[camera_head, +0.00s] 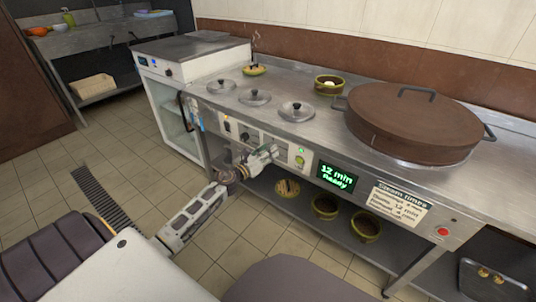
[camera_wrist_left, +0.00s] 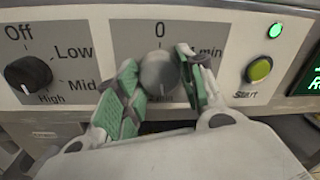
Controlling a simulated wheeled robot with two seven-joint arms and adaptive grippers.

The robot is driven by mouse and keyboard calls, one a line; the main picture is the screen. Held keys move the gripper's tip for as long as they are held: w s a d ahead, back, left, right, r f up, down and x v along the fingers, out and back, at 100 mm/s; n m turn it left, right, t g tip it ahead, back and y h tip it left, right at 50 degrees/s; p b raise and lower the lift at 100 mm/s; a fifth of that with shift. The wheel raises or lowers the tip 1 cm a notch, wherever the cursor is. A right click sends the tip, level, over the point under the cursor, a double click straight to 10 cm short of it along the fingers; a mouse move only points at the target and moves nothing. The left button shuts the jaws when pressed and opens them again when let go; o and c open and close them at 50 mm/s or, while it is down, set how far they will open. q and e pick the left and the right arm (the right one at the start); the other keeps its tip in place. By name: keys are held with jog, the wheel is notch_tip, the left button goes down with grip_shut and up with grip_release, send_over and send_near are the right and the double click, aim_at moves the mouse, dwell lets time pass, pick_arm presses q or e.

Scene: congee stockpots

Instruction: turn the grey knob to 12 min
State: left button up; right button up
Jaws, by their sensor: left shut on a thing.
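The grey knob (camera_wrist_left: 158,74) sits on a grey dial plate in the left wrist view, with "0" printed above it and "min" to its right. My left gripper (camera_wrist_left: 160,85) is shut on the knob, one green-padded finger on each side. The knob's pointer and the lower dial marks are mostly hidden by the fingers. In the head view my left gripper (camera_head: 262,158) is at the counter's front panel. The green display (camera_head: 337,177) reads "12 min Ready". My right gripper is not in view.
A black Off-Low-Mid-High knob (camera_wrist_left: 28,75) is left of the gripper, and a green Start button (camera_wrist_left: 259,69) is to its right. A "Steam times" card (camera_head: 400,205) and a red button (camera_head: 443,232) are farther right. A large brown-lidded pot (camera_head: 410,120) stands on the counter.

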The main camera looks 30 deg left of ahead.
pick_arm(q)
jog(key=shift+f+m, duration=0.15)
jog(key=shift+m, duration=0.55)
jog(key=o, duration=1)
jog(key=s+a, duration=0.1)
jog(key=s, duration=1.1)
jog(key=shift+a, duration=0.4)
jog(key=shift+w, duration=0.1)
dwell(0.5)
